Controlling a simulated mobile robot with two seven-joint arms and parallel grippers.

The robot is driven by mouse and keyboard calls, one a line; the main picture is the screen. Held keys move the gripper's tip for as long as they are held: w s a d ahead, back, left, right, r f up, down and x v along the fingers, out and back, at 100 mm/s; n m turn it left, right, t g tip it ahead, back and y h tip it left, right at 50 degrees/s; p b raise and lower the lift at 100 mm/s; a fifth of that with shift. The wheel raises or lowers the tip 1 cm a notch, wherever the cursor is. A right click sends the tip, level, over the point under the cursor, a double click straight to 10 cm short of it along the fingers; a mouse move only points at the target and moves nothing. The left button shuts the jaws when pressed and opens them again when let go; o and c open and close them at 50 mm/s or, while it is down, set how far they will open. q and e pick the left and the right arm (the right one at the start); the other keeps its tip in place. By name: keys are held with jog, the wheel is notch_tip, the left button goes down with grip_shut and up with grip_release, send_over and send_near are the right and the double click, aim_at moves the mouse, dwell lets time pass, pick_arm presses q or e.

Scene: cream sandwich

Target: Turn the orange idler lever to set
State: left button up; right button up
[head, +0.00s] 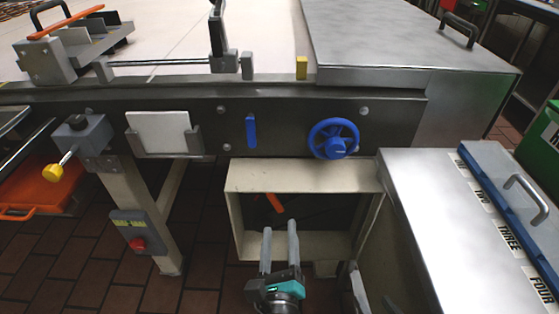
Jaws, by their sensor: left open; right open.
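The orange idler lever (268,202) is a short orange bar, tilted, inside the open cream box under the machine's dark front panel. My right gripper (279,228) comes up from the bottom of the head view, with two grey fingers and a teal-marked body. Its fingers are apart with nothing between them. The fingertips reach the box's opening, below and slightly right of the lever, and appear apart from it. The inside of the box is dark, so the lever's pivot and any marks are hard to see. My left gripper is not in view.
The cream box's rim (300,176) surrounds the lever. Above it are a blue handwheel (333,138) and a blue handle (251,131). A metal cabinet (425,215) stands close on the right. A leg with a red-button box (136,230) is at left.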

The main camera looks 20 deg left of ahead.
notch_tip(320, 180, up, 16)
jog(key=p, duration=1.5)
jog(key=shift+r+p, duration=0.15)
jog(key=shift+p, duration=0.15)
